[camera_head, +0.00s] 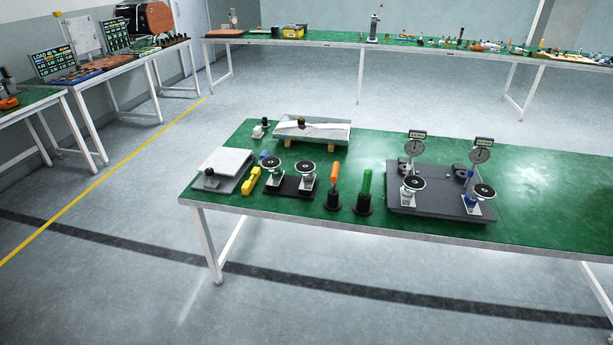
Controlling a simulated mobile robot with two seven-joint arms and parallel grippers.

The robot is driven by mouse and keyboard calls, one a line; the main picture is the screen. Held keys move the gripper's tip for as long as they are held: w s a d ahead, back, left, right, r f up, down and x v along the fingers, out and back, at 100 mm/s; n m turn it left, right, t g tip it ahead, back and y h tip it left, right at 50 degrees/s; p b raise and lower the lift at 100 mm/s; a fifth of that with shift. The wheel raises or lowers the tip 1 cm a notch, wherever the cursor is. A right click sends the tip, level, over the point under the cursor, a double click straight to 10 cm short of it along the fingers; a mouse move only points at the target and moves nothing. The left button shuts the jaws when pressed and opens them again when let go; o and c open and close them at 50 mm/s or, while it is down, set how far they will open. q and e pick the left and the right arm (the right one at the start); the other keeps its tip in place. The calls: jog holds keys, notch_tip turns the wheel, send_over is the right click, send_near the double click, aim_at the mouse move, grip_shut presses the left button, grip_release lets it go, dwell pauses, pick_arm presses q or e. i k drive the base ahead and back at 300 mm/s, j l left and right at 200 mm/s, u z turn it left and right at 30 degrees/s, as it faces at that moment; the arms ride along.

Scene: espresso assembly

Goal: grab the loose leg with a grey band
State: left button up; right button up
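Two leg-like parts with round black discs stand on a small black base at the table's middle left, a left one (273,163) and a right one (308,168). Two similar parts, a left one (413,184) and a right one (484,191), stand on the dark fixture plate (435,212) under two dial gauges. Blue shows beside the right one. A grey band is too small to make out on any of them, so I cannot tell which is the loose leg named. Neither of my grippers is in view.
The green table (560,190) also holds an orange-handled tool (334,173), a green-handled tool (366,184), a yellow tool (251,181), a grey plate block (224,168) and a clear tray (335,132). The table's right end is clear. Other benches line the walls.

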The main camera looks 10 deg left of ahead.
aim_at(308, 180)
jog(key=j+z, duration=0.1)
jog(key=z, duration=0.25)
jog(key=i+j+z, duration=0.1)
jog(key=z, duration=0.25)
jog(key=j+z, duration=0.15)
jog(key=z, duration=0.2)
jog(key=i+j+z, duration=0.2)
jog(key=j, duration=0.25)
jog(key=j+z, duration=0.2)
jog(key=j, duration=0.2)
jog(key=j+z, duration=0.25)
jog(key=j, duration=1.6)
jog(key=k+j, duration=0.1)
jog(key=j, duration=0.8)
jog(key=k+j, duration=0.1)
jog(key=i, duration=0.1)
